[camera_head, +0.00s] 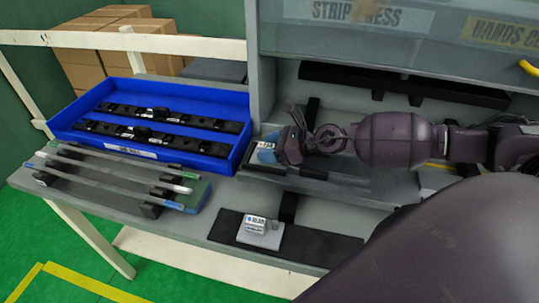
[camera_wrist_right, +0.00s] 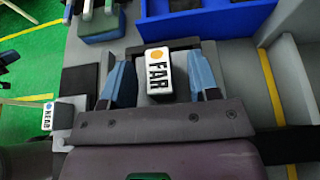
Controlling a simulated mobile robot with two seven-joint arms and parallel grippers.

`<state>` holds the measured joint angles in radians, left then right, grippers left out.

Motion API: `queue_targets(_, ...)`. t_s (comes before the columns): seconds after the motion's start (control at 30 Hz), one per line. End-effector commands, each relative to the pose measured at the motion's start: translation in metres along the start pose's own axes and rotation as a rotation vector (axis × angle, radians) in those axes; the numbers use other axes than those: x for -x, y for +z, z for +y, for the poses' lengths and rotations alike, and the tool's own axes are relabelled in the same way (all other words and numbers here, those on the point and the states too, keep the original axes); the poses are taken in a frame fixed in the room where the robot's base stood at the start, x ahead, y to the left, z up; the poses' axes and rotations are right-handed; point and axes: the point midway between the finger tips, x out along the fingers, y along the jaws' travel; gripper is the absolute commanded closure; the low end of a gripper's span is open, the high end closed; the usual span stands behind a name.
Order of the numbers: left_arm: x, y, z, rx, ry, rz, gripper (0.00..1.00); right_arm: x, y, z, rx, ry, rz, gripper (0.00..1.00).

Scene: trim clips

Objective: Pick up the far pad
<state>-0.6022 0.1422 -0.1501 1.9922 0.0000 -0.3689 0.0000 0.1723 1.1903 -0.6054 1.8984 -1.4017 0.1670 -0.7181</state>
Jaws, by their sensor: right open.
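The far pad, a small white block labelled FAR with an orange dot, lies between my right gripper's fingers in the right wrist view (camera_wrist_right: 158,72). In the head view it is mostly hidden by those blue fingers. My right gripper (camera_head: 268,150) is open, with one finger on each side of the pad; I see gaps between the fingers and the pad. The near pad (camera_head: 262,228), a similar white block, sits on a dark plate at the front of the bench; it also shows in the right wrist view (camera_wrist_right: 58,114). My left gripper is not in view.
A blue tray (camera_head: 65,133) with black trim strips stands left of my right gripper. Several thin rods lie on a rack (camera_head: 150,208) in front of it. A grey press frame (camera_head: 262,70) rises behind, with a dark bar (camera_head: 400,85) across it.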

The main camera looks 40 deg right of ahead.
Motion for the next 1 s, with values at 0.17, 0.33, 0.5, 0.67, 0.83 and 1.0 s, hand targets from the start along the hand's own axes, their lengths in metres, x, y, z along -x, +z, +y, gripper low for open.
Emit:
queue_targets(0.17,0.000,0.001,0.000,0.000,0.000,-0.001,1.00,0.000,0.000,0.000,0.000,0.000,0.000,0.55)
queue_targets(0.33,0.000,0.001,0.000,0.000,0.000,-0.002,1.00,0.000,0.000,0.000,0.000,0.000,0.000,0.81)
queue_targets(0.5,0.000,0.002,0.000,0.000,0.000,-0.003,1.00,0.000,0.000,-0.001,0.001,-0.001,-0.001,0.99)
queue_targets(0.67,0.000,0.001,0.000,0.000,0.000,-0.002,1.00,0.001,0.001,0.000,0.001,0.000,0.001,1.00)
queue_targets(0.83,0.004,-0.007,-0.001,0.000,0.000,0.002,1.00,0.006,0.015,0.000,0.005,0.000,-0.001,1.00)
queue_targets(1.0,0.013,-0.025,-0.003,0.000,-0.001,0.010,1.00,0.021,0.049,-0.001,0.009,0.000,-0.001,1.00)
